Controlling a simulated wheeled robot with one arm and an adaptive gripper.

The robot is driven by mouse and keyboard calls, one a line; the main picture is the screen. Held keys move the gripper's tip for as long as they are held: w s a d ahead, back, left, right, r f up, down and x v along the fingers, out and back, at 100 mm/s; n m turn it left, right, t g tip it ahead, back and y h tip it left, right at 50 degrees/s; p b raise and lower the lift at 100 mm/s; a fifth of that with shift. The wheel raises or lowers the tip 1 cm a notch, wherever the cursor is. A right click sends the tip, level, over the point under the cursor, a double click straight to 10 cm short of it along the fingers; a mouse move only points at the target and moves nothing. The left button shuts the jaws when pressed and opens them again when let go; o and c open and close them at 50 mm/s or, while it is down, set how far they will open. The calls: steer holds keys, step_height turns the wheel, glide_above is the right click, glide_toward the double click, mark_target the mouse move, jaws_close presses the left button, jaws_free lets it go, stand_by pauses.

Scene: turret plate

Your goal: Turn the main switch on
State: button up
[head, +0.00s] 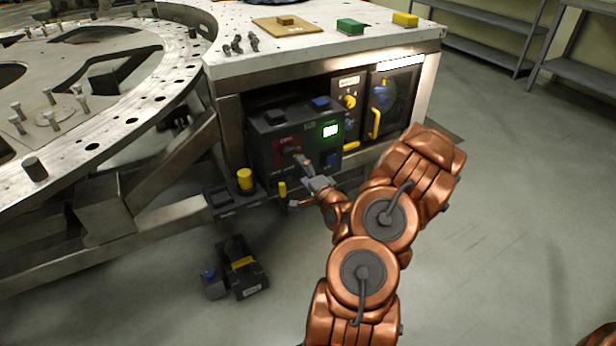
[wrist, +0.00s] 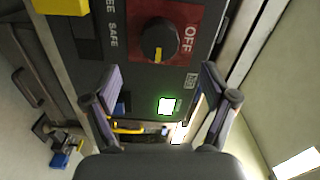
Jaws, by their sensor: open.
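A black rotary switch (wrist: 159,40) with a yellow mark sits on a red plate marked OFF in the wrist view. Its yellow mark points toward the bottom of that view. In the head view the red plate (head: 284,143) is on the front of a dark control box (head: 265,122); the knob is largely hidden there. My gripper (head: 304,162) is in front of this box. In the wrist view my gripper (wrist: 160,82) is open and empty, its fingers apart below the knob in the picture. No contact with the knob shows.
A lit display (head: 330,130) is on the same box. A panel with a yellow knob (head: 350,101) and a yellow handle (head: 375,123) stand to the right. A yellow-topped post (head: 245,179) is left of my gripper. The floor at right is clear.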

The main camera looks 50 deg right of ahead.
steer(key=shift+v, duration=1.4)
steer(key=w+a+f+n+g+y, duration=0.3)
steer(key=w+a+n+g+y, duration=0.15)
steer(key=a+n, duration=0.3)
steer(key=s+a+r+n+g, duration=0.15)
steer(key=a+n+g, duration=0.3)
steer(key=a, duration=0.45)
steer(key=s+a+r+n+g+y, duration=0.1)
steer(key=s+a+r+n+g, duration=0.5)
steer(key=s+a, duration=0.75)
steer(key=s+a+r+n+g, duration=0.2)
steer(key=s+a+r+g, duration=0.4)
steer(key=s+a, duration=0.7)
steer(key=s+d+r+t+p, duration=0.1)
steer(key=s+r+p, duration=0.1)
steer(key=r+p, duration=0.8)
steer(key=s+d+r+t+p, duration=0.1)
steer(key=s+d+r+p, duration=0.1)
steer(key=r+p, duration=0.7)
step_height(320, 180, up, 3)
steer(key=shift+r+p, duration=0.2)
steer(key=shift+p, duration=0.15)
